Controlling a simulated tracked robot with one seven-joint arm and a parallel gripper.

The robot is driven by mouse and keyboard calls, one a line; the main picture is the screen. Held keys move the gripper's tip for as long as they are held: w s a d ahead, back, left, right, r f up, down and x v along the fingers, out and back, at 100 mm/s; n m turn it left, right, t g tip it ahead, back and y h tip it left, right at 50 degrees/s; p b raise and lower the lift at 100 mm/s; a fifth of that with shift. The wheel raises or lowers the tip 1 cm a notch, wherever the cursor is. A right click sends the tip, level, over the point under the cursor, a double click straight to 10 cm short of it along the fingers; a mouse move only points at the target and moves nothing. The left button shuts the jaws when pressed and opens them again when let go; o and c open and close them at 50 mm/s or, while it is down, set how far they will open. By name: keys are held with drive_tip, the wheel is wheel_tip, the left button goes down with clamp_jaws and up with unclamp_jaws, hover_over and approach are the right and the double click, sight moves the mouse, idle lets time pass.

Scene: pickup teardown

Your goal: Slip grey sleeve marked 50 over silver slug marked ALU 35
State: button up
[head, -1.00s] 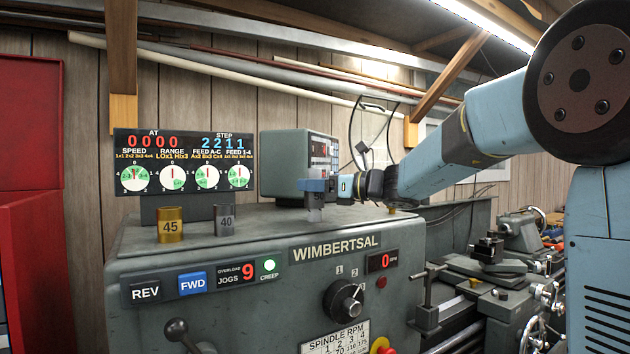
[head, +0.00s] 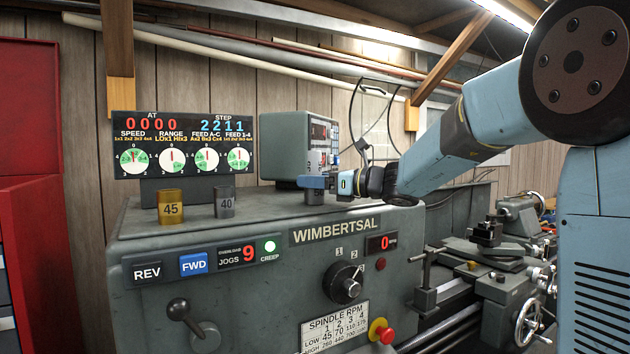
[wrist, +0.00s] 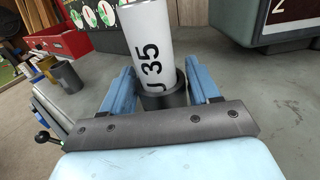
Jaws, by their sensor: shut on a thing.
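The silver slug marked ALU 35 (wrist: 157,50) stands up between my jaws in the wrist view, with only part of its lettering showing. It also shows above my gripper in the head view (head: 313,163). The grey sleeve (wrist: 165,98) is a dark ring around the slug's lower part; its 50 mark cannot be read now. My gripper (wrist: 162,92) is shut on the sleeve, one blue finger on each side. In the head view my gripper (head: 314,183) is low over the headstock top, and the sleeve's lower part (head: 314,198) shows beneath it, at or very near the surface.
A brass sleeve marked 45 (head: 170,208) and a grey one marked 40 (head: 225,203) stand left on the headstock top (head: 265,212). The dial display (head: 182,145) and a grey readout box (head: 284,148) are behind. The top between the 40 sleeve and my gripper is clear.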

drive_tip(key=o, duration=1.4)
drive_tip(key=shift+o, duration=0.2)
drive_tip(key=shift+d, duration=0.1)
drive_tip(key=v, duration=1.3)
drive_tip(key=shift+d, duration=0.3)
drive_tip(key=shift+s, duration=0.15)
